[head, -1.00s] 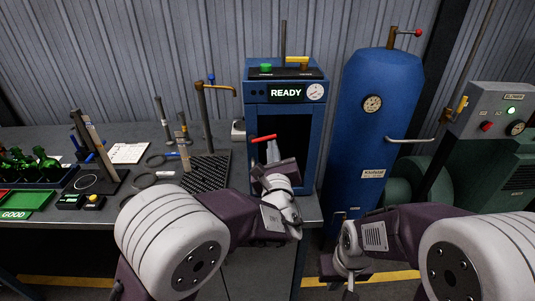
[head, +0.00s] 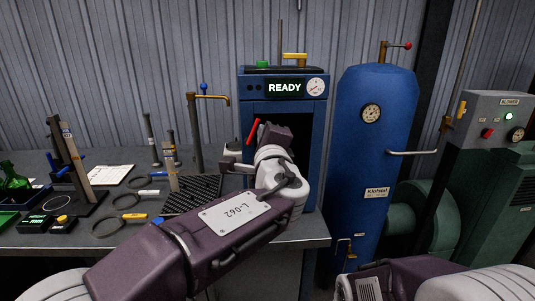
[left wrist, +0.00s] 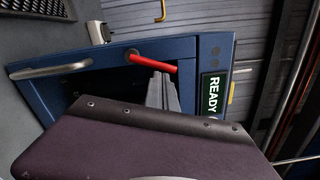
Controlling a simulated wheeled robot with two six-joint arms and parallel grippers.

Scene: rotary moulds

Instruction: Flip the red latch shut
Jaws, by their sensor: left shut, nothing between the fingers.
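The red latch (head: 253,131) is a short red lever at the left side of the blue cabinet's (head: 319,150) dark opening. It stands steeply, its free end up and leaning slightly right. In the left wrist view the latch (left wrist: 152,63) runs from a dark round pivot toward the display. My left gripper (left wrist: 161,92) is shut and empty, its grey fingertips close beside the latch. I cannot tell whether they touch it. In the head view my wrist hides most of the fingers. My right forearm shows at the bottom right, but its gripper is out of view.
The cabinet's display (head: 285,88) reads READY. A blue tank (head: 372,150) stands close on the right. On the bench to the left are a black perforated plate (head: 190,197), a tall post with a tap (head: 196,135) and several ring tools.

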